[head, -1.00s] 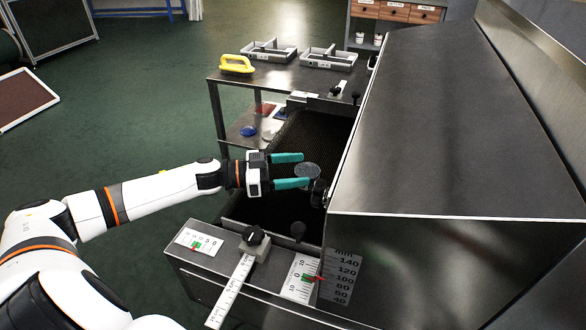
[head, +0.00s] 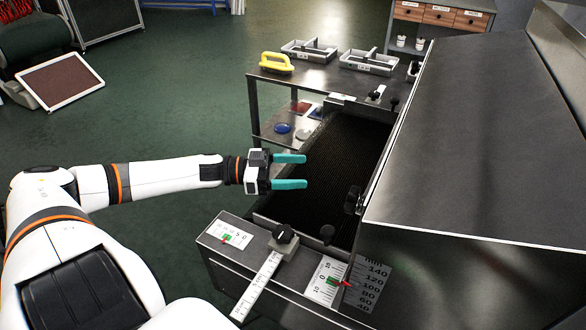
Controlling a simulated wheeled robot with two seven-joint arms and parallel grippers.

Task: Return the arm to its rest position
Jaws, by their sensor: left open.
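My left arm comes in from the left in the head view. Its gripper (head: 290,171) has two teal fingers spread apart with nothing between them. The gripper is near the left edge of the dryer's dark mesh belt (head: 345,150). A black round knob (head: 352,200) on the dryer's side stands to the right of the fingers, apart from them. My right gripper does not show.
The large metal dryer hood (head: 480,140) fills the right side. A front ledge carries a black knob (head: 284,233) and a white ruler (head: 258,285). Behind, a metal table (head: 325,80) holds trays (head: 309,50) and a yellow-handled tool (head: 277,62). Open floor lies to the left.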

